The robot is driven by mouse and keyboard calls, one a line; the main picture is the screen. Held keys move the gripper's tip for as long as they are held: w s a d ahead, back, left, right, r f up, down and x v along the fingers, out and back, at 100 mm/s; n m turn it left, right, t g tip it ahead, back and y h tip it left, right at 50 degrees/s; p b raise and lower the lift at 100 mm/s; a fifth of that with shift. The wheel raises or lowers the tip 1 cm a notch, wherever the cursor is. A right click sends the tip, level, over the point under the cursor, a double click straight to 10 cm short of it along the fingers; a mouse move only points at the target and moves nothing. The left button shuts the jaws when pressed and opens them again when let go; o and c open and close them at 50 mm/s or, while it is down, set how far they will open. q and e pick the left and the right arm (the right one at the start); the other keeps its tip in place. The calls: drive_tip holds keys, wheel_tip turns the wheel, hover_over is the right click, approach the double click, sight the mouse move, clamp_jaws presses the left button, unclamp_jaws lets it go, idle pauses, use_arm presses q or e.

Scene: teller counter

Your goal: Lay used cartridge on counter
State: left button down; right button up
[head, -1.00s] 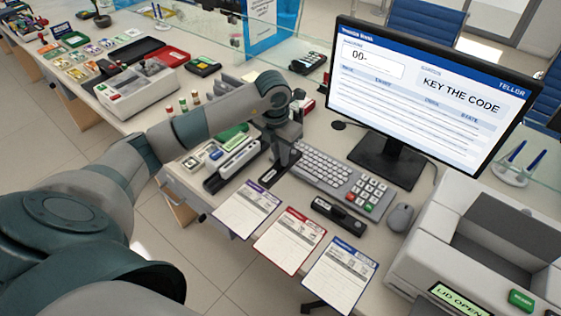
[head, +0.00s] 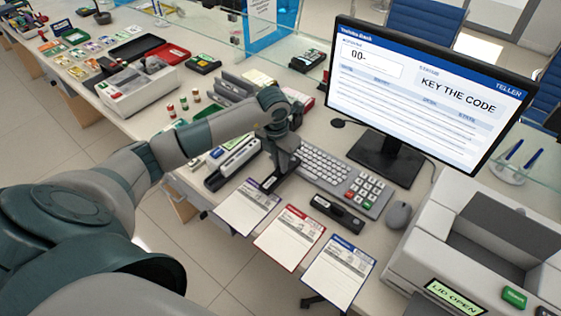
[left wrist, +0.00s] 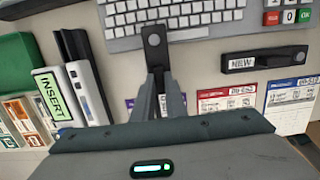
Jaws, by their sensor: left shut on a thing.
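My left gripper (head: 279,172) is shut on a slim black cartridge (left wrist: 154,45), which points away from the fingers in the left wrist view. In the head view the cartridge (head: 262,185) shows low over the counter (head: 313,192), by the upper edge of the purple-headed card (head: 246,207). I cannot tell whether it touches the counter. Another black cartridge (head: 337,213), labelled NEW in the left wrist view (left wrist: 264,60), lies apart on the counter above the red and blue cards. My right gripper is not in view.
The keyboard (head: 326,169) and keypad (head: 368,192) lie just beyond the gripper. A device with an INSERT label (left wrist: 52,95) stands to its left. A red-headed card (head: 289,238) and blue-headed card (head: 338,270) lie along the front edge. A machine reading LID OPEN (head: 452,294) stands right.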

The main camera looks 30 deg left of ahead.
sight(278, 169)
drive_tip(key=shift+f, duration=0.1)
use_arm(q)
drive_tip(key=c, duration=1.8)
unclamp_jaws()
drive_tip(key=shift+o, duration=0.2)
drive_tip(key=shift+r, duration=0.1)
